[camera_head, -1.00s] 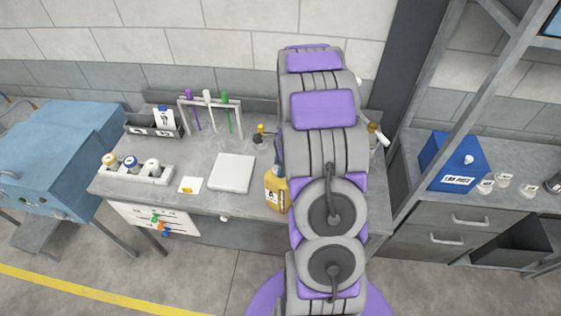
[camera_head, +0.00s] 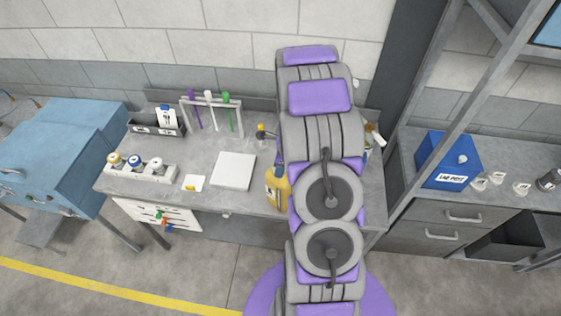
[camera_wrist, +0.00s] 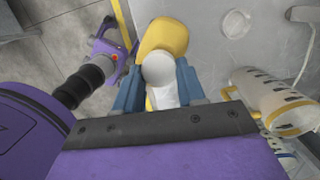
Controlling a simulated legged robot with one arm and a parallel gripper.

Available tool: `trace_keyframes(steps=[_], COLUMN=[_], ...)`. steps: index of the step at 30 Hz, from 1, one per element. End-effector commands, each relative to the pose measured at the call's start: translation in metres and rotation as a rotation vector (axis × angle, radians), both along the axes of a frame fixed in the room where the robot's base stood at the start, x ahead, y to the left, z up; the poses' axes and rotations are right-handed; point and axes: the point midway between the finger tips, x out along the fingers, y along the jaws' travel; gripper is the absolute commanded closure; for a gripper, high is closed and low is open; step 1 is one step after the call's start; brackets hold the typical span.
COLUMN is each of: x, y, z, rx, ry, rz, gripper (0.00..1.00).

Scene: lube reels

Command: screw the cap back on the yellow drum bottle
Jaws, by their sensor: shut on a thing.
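The yellow drum bottle (camera_head: 274,190) stands near the front edge of the grey bench, partly covered by my arm in the head view. In the wrist view the yellow bottle (camera_wrist: 165,36) is just beyond my fingertips. My gripper (camera_wrist: 159,82) has its blue fingers closed on a pale, rounded piece that looks like the white cap (camera_wrist: 158,69). The cap overlaps the yellow bottle in this view. I cannot tell whether it sits on the neck or is held above it.
A white pad (camera_head: 234,171) lies left of the bottle. A rack with several coloured tubes (camera_head: 211,112) and a holder of small jars (camera_head: 138,169) are further left. A white container (camera_wrist: 262,95) is close to the gripper's right. A blue box (camera_head: 447,160) stands on the right counter.

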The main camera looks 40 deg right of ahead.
Motion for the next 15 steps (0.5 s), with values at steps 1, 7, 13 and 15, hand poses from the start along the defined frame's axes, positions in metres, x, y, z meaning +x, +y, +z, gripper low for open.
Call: trace_keyframes(steps=[1, 7, 13, 15], x=[-0.0005, -0.0005, -0.0003, -0.0003], y=[0.0004, 0.0001, 0.0, 0.0001], z=[0.0022, -0.0002, -0.0006, -0.0003], rx=[0.0, -0.001, -0.001, -0.001], ry=[0.001, 0.001, 0.001, 0.001], rz=[-0.021, -0.063, -0.062, -0.065], gripper=[1.0, 1.0, 1.0, 1.0])
